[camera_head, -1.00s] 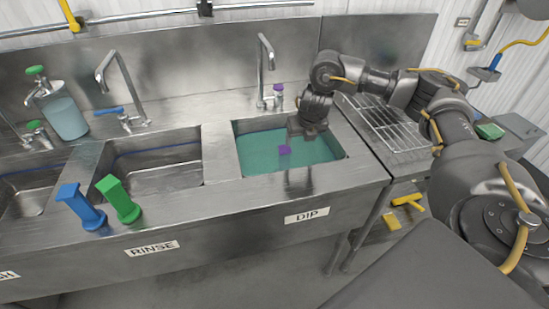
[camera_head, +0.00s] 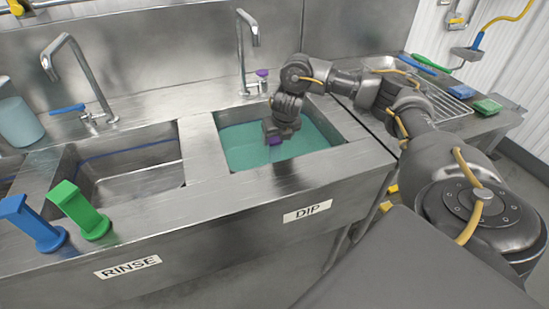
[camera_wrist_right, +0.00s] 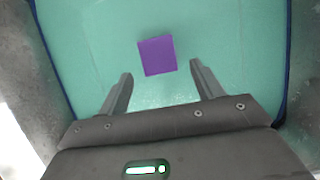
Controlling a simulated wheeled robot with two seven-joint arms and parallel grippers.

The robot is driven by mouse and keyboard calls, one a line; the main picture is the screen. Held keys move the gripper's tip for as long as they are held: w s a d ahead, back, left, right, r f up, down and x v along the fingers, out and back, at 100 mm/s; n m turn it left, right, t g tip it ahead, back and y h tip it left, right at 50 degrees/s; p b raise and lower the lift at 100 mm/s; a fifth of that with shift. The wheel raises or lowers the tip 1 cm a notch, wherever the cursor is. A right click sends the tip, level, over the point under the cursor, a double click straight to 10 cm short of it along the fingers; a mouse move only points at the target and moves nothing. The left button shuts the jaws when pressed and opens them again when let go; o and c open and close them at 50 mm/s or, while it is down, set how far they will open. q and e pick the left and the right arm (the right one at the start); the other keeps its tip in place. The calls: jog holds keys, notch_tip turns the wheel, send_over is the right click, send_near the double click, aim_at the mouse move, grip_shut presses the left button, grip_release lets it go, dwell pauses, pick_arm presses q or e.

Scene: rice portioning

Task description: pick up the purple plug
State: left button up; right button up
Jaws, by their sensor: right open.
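The purple plug (camera_head: 275,141) is in the green liquid of the DIP basin (camera_head: 232,165). In the right wrist view the plug (camera_wrist_right: 157,56) shows as a purple square, just beyond the fingertips and roughly midway between their lines. My right gripper (camera_head: 270,131) is low over the basin, beside the plug, and partly covers it in the head view. In the wrist view my right gripper (camera_wrist_right: 162,73) is open, with nothing between its fingers. How far the fingertips are above the plug is hard to tell. My left gripper is not in view.
A faucet (camera_head: 243,50) with a purple knob (camera_head: 262,73) stands behind the basin. A blue plunger-shaped item (camera_head: 35,228) and a green one (camera_head: 82,212) stand on the front left ledge. A wire rack (camera_head: 440,100) and sponges (camera_head: 487,106) lie at the right. The basin walls surround my gripper.

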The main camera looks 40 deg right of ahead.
aim_at(275, 153)
jog(key=shift+x, duration=3.5)
jog(key=shift+d, duration=0.1)
jog(key=shift+c, duration=0.3)
grip_shut()
